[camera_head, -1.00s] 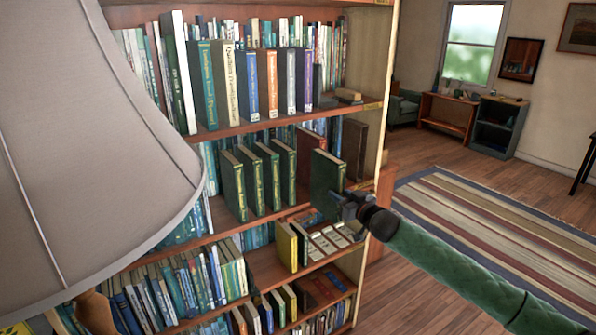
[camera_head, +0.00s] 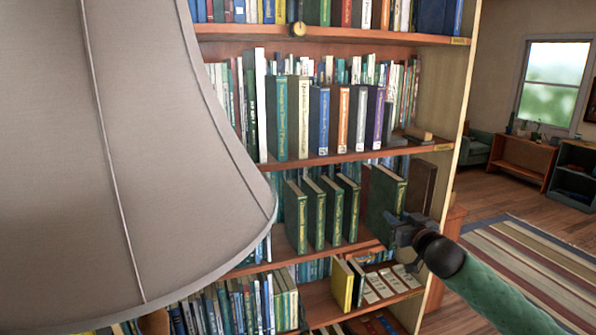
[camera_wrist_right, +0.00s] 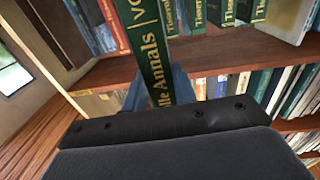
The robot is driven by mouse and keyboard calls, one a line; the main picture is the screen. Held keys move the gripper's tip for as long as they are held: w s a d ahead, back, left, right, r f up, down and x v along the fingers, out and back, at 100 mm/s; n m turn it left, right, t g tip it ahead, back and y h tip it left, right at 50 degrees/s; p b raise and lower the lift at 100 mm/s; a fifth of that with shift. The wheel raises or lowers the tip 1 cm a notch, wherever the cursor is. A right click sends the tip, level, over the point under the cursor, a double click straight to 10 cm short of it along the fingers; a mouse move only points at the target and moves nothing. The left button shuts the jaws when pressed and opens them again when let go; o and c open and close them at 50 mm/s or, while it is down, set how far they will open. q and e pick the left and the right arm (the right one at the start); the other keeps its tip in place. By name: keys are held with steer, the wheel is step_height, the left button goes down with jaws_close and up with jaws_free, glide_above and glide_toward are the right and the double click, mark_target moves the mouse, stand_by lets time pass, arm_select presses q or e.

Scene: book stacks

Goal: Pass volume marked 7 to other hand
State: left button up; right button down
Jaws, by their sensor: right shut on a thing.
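A dark green volume (camera_head: 384,205) with gold spine lettering stands upright at the right end of the middle shelf, just right of a row of similar green volumes (camera_head: 318,215). My right gripper (camera_head: 404,230) is shut on its spine side from the front right. In the right wrist view, the spine (camera_wrist_right: 152,55) reads "Annals" and part of "VO", running up between the two fingers of the gripper (camera_wrist_right: 157,92). The number is not visible. I cannot tell whether its base touches the shelf. My left gripper is not in view.
A large grey lampshade (camera_head: 150,170) covers the left side. The bookcase's side panel (camera_head: 455,130) stands close right of the held volume, with a brown book (camera_head: 420,187) behind. Yellow book (camera_head: 342,284) stands on the shelf below. Open floor lies to the right.

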steer(key=s+a+f+m+h+b, duration=0.2)
steer(key=s+a+f, duration=0.3)
steer(key=s+f, duration=0.25)
arm_select(q)
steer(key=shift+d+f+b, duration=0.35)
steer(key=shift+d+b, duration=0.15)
steer(key=shift+b, duration=0.3)
arm_select(e)
steer(key=s+a+f+h, duration=0.1)
steer(key=s+f, duration=0.6)
steer(key=f, duration=0.4)
steer(key=s+f+m+h, duration=0.1)
steer(key=s+f, duration=0.6)
steer(key=f, duration=0.4)
steer(key=shift+a+t+h, duration=0.3)
steer(key=shift+a, duration=0.05)
